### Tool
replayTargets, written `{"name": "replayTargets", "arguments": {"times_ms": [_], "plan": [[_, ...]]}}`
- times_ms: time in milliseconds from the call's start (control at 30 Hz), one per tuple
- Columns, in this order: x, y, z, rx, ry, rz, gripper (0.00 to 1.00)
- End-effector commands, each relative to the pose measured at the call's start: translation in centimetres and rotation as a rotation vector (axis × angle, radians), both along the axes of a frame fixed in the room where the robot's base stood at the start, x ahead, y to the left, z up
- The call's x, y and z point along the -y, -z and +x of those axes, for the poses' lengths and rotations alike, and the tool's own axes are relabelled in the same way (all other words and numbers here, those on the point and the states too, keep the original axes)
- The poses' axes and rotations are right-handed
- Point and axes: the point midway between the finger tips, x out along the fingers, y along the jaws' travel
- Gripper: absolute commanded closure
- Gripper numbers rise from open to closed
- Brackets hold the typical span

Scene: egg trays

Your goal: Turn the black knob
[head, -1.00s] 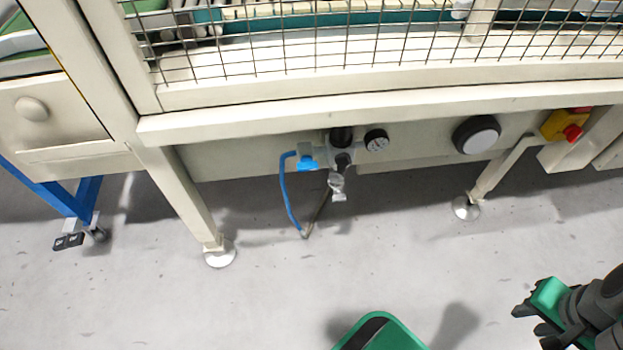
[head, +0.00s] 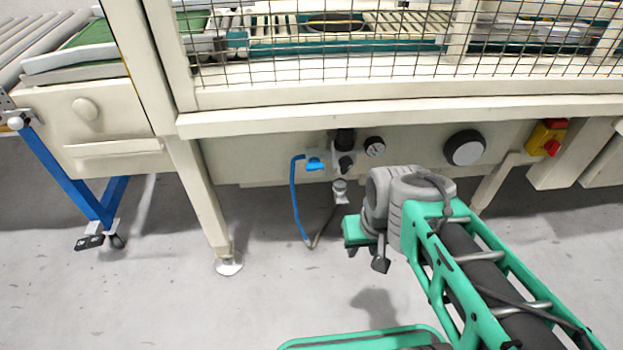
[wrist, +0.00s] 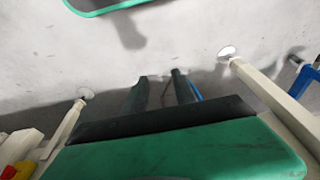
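A pressure regulator unit with a black knob on top (head: 344,137) hangs under the machine's front beam, with a small round gauge (head: 375,146) to its right. A larger round black dial with a pale face (head: 466,147) sits further right on the same panel. I cannot tell for sure which of these is the black knob meant. My gripper (head: 366,257) is in front of and below the regulator, apart from it. In the wrist view its two dark fingers (wrist: 160,88) stand apart with floor between them. The gripper is open and empty.
A blue valve handle (head: 315,163) with a blue hose (head: 294,205) is left of the regulator. A red and yellow switch (head: 547,138) is at the right. Machine legs (head: 200,200) stand on both sides. The beam (head: 300,120) overhangs the panel. The floor in front is clear.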

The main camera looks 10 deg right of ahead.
Motion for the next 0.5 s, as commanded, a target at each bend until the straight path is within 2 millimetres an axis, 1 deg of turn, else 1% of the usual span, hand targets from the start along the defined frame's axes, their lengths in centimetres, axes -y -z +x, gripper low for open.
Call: {"name": "replayTargets", "arguments": {"times_ms": [67, 167, 200, 233, 300, 367, 433, 500], "plan": [[-0.2, 1.5, 1.8, 0.081, -0.015, 0.025, 0.67], [-1.8, 3.5, 5.6, 0.274, -0.046, 0.098, 0.67], [-2.7, 4.1, 7.3, 0.370, -0.052, 0.139, 0.67], [-3.2, 4.3, 8.4, 0.447, -0.049, 0.171, 0.67], [-4.4, 3.9, 10.7, 0.632, -0.022, 0.249, 0.67], [-4.6, 3.1, 12.1, 0.789, 0.030, 0.311, 0.67], [-4.0, 1.8, 13.0, 0.959, 0.112, 0.368, 0.67], [-2.7, 0.5, 13.1, 1.099, 0.205, 0.404, 0.67]]}}
